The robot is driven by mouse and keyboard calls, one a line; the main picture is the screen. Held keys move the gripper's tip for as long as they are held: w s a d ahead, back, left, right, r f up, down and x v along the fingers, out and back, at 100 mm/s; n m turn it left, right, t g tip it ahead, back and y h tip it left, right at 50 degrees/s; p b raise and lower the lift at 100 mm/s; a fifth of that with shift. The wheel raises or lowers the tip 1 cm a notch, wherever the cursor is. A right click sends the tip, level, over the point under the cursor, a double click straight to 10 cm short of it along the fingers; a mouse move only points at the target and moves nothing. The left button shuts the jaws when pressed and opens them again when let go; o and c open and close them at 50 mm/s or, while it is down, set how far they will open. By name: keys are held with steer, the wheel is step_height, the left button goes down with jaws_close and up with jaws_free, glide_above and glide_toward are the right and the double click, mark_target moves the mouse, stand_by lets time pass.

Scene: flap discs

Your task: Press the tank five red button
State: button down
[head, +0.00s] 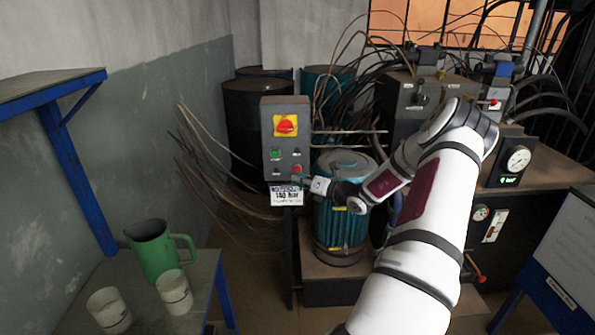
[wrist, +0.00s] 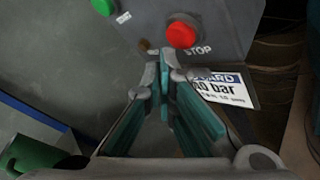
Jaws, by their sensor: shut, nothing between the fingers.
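A grey control box (head: 285,108) stands upright left of centre in the head view, with a red rotary switch on a yellow plate (head: 286,125) near its top. A red button (wrist: 182,32) marked STOP shows at the top of the wrist view. It looks small and partly crowded by my gripper in the head view (head: 297,168). No "tank five" label is readable. My gripper (wrist: 166,58) is shut and empty, its tips just below the red button in the wrist view. I cannot tell whether they touch the box.
A green button (wrist: 103,5) is left of the red one. A white sign (head: 286,195) hangs under the box. A teal motor (head: 341,225) stands close behind my gripper. A green jug (head: 152,250) and two cups stand on a table at left.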

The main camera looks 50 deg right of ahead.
steer(key=shift+a, duration=0.1)
steer(key=shift+s+a+p, duration=1.1)
steer(key=shift+s+a, duration=0.55)
steer(key=shift+a, duration=0.15)
steer(key=w+a+r+n+g+y+p, duration=0.1)
steer(key=a+r+n+g+y, duration=0.2)
steer(key=a+n, duration=0.45)
steer(key=w+a+r+n+g+y, duration=0.1)
steer(key=a+r+n+g+y, duration=0.15)
steer(key=a+r+n, duration=0.6)
steer(key=w+a+r+n+g+y+p, duration=0.1)
steer(key=a+r+n+g+y, duration=0.15)
steer(key=a, duration=0.85)
steer(key=s+a+r+n+g+h+p, duration=0.1)
steer(key=s+a+r+n+g, duration=0.3)
steer(key=s+a+n, duration=0.45)
steer(key=s+a+r+n+g+h+p, duration=0.1)
steer(key=s+a+r+n+g, duration=0.1)
steer(key=s+a+r+n, duration=0.6)
steer(key=s+r+n+t+h+p, duration=0.1)
steer(key=s+n+h, duration=0.3)
steer(key=s+n, duration=0.5)
steer(key=s+a+r, duration=0.1)
steer(key=s, duration=0.3)
steer(key=shift+r+t+h+p, duration=0.3)
steer(key=shift+r+t+h, duration=0.1)
